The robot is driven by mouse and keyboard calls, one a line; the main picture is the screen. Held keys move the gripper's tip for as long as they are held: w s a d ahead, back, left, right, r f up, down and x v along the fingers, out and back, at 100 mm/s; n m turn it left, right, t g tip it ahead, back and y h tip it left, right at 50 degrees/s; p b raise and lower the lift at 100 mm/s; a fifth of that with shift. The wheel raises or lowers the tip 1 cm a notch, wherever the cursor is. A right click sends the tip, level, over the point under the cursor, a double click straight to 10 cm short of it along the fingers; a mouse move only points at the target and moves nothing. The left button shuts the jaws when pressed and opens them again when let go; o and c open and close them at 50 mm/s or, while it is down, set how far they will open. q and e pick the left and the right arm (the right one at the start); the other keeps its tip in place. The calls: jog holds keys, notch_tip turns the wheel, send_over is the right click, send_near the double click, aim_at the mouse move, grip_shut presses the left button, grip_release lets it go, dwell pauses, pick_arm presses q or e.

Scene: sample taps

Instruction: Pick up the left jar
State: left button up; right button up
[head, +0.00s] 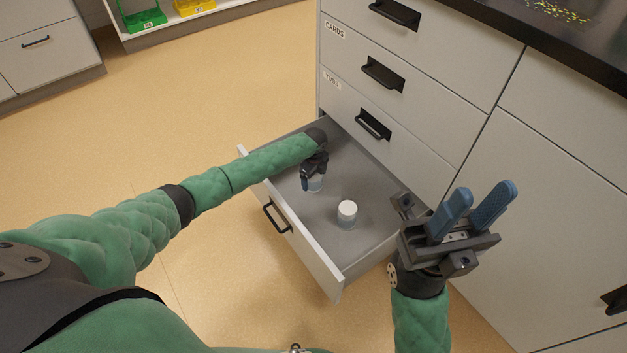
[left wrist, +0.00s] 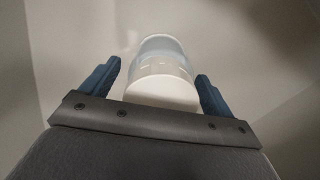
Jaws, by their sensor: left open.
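The left jar (head: 316,185) stands in the open drawer, mostly hidden under my left gripper (head: 311,176) in the head view. In the left wrist view the jar (left wrist: 162,68) has a white lid and a clear, bluish body. It lies between the two blue fingers of my left gripper (left wrist: 158,85), which is open, with a gap visible on each side. A second jar (head: 347,213) with a white lid stands to the right in the same drawer. My right gripper (head: 486,193) is open and empty, with its blue fingers pointing up, to the right of the drawer.
The pulled-out drawer (head: 375,190) has a grey floor, mostly bare around the jars. Its front panel (head: 300,235) has a black handle. Closed drawers (head: 350,85) rise behind it, under a dark countertop (head: 560,40). A shelf with green (head: 143,18) and yellow bins stands far left.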

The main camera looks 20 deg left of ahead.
pick_arm(q)
jog(key=c, duration=1.1)
jog(key=shift+o, duration=0.2)
